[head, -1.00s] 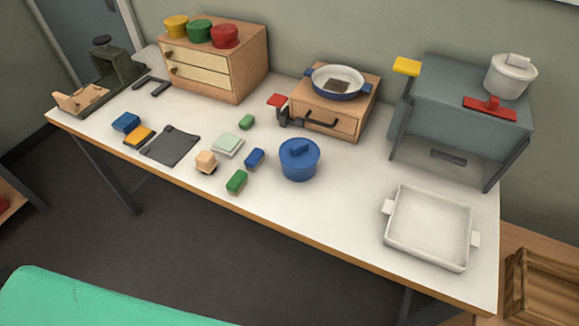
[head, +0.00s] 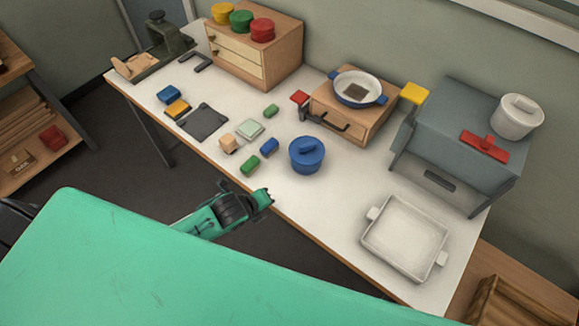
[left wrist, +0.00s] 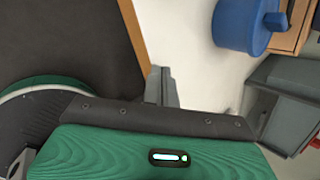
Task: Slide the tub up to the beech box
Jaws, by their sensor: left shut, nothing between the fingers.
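The blue round tub with a lid and knob (head: 307,157) stands on the white table, a short gap in front of the beech-coloured box (head: 357,134). That box has a drawer front, a dark handle and a blue-rimmed pan on top. In the left wrist view the tub (left wrist: 236,27) is at the upper right, with part of the box (left wrist: 291,35) behind it. My left gripper (head: 268,196) is shut and empty, at the table's front edge, left of and nearer than the tub. Its fingertips (left wrist: 162,73) show in the left wrist view, apart from the tub. My right gripper is out of view.
Small blocks, including a green one (head: 250,165) and a blue one (head: 270,147), lie left of the tub. A white tray (head: 371,240) is at the right, a grey oven-like unit (head: 465,145) behind it. A red-tipped lever (head: 299,97) sticks out by the box's left.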

